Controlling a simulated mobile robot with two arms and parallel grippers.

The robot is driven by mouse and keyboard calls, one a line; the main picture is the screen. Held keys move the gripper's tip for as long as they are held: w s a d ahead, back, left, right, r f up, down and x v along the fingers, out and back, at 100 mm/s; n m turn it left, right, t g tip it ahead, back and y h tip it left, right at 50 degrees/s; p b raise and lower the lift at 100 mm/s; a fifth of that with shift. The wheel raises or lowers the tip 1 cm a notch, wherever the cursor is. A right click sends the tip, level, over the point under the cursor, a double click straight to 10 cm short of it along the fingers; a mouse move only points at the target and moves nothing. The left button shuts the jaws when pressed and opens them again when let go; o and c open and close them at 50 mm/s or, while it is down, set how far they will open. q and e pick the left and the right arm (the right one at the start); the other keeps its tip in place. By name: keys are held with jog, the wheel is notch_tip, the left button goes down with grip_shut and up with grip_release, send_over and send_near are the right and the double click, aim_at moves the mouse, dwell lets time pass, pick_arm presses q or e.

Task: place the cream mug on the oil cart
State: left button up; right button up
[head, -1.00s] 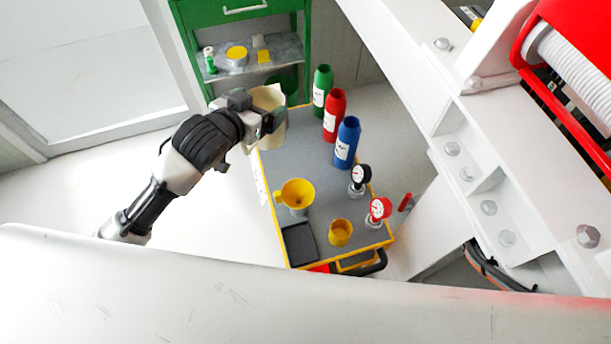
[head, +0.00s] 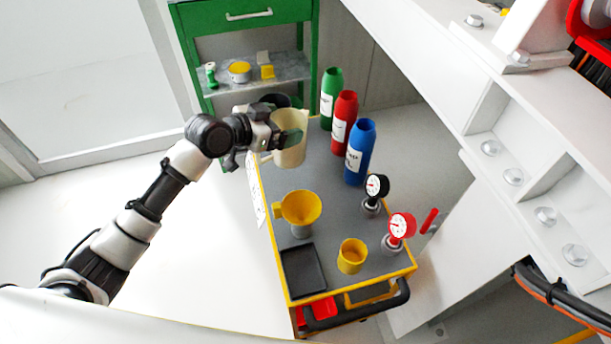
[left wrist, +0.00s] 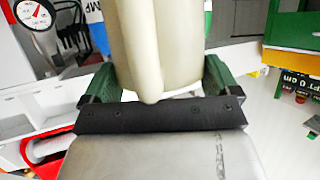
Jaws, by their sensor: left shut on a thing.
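The cream mug (head: 291,154) is in my left gripper (head: 283,138), over the far left part of the oil cart in the head view. The gripper is shut on it, and the mug looks about upright. In the left wrist view the mug (left wrist: 155,40) fills the space between the green fingers of my left gripper (left wrist: 158,88). The oil cart (head: 335,215) has a grey top with a yellow rim. I cannot tell whether the mug's base touches the top. My right gripper is not in view.
Green (head: 331,98), red (head: 344,118) and blue (head: 360,152) bottles stand along the cart's right side. A yellow funnel (head: 299,208), black tray (head: 303,270), yellow cup (head: 352,257) and two gauges occupy the near part. The middle top is clear. A green cabinet (head: 313,50) stands behind.

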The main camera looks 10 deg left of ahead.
aim_at(273, 153)
pick_arm(q)
notch_tip(273, 153, down, 8)
jog(key=shift+r+b, duration=0.15)
jog(key=shift+b, duration=0.55)
jog(key=shift+f, duration=0.45)
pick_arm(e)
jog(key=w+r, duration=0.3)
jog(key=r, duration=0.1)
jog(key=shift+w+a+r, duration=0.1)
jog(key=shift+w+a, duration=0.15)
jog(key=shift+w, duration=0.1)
pick_arm(q)
jog(key=o, duration=0.9)
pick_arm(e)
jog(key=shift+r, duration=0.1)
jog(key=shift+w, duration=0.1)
